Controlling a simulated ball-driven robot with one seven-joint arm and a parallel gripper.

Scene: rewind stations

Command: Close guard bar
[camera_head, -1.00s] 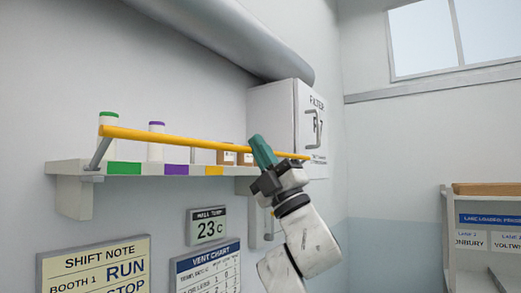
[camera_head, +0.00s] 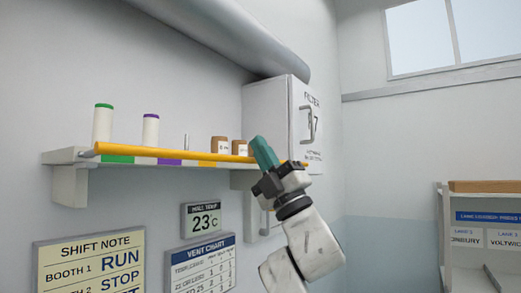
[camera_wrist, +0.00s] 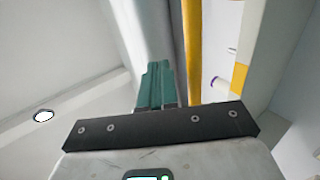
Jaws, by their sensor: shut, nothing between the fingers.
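The yellow guard bar (camera_head: 185,153) runs along the front of the wall shelf, low and close to the shelf's front edge. Its right end passes behind my gripper (camera_head: 258,142), whose green fingers are shut and empty. The fingers stand at the bar's right part, overlapping it in the head view; I cannot tell if they touch it. In the wrist view the bar (camera_wrist: 194,60) runs just right of the green fingers (camera_wrist: 157,70).
On the shelf (camera_head: 66,157) stand a green-capped spool (camera_head: 103,125), a purple-capped spool (camera_head: 150,132) and brown-topped jars (camera_head: 220,145). A filter cabinet (camera_head: 270,110) is behind my gripper. A rack (camera_head: 485,187) stands at the right.

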